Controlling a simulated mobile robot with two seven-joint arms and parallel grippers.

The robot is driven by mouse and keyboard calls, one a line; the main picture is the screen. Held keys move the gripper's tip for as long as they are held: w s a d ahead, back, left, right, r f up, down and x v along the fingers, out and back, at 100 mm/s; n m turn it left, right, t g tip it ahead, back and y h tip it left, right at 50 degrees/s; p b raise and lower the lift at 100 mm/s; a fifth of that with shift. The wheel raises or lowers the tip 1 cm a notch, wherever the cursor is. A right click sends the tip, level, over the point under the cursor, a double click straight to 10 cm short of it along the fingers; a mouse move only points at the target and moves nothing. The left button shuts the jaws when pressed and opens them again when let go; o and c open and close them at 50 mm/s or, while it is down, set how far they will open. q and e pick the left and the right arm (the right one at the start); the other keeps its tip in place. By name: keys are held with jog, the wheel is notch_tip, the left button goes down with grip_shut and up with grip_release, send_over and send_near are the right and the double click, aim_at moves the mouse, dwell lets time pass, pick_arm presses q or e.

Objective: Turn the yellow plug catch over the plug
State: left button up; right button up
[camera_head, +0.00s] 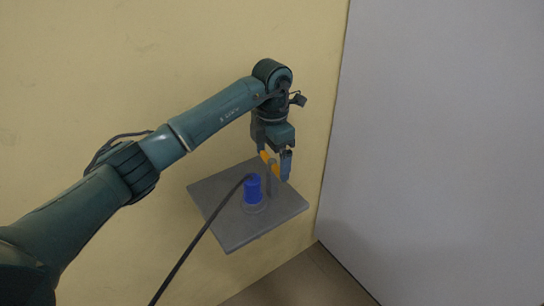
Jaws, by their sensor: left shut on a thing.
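The blue plug (252,189) stands upright in a round socket on a grey square plate (222,227). A dark cable (205,228) runs from the plug's top to the lower left. A grey post stands just right of the plug. The yellow plug catch (273,167) is by the top of this post, partly hidden by my fingers. My left gripper (275,172) points down and is shut on the yellow catch, to the upper right of the plug. The catch appears apart from the plug. My right gripper is not in view.
A yellowish surface (120,60) lies behind and around the plate. A large light grey panel (440,120) fills the right side. A brown floor strip (300,280) shows at the bottom. The plate's front and left parts are clear apart from the cable.

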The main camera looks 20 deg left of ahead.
pick_arm(q)
jog(key=m+b, duration=0.1)
jog(key=m, duration=0.3)
jog(key=m+b, duration=0.1)
jog(key=m, duration=0.3)
jog(key=shift+m, duration=0.4)
jog(key=m+b, duration=0.1)
jog(key=m, duration=0.5)
jog(key=shift+m, duration=0.3)
jog(key=shift+m+b, duration=0.3)
jog(key=shift+m, duration=0.4)
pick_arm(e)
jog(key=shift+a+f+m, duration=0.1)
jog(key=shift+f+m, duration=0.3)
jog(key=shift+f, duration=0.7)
pick_arm(q)
jog(key=o, duration=0.7)
jog(key=shift+r, duration=0.1)
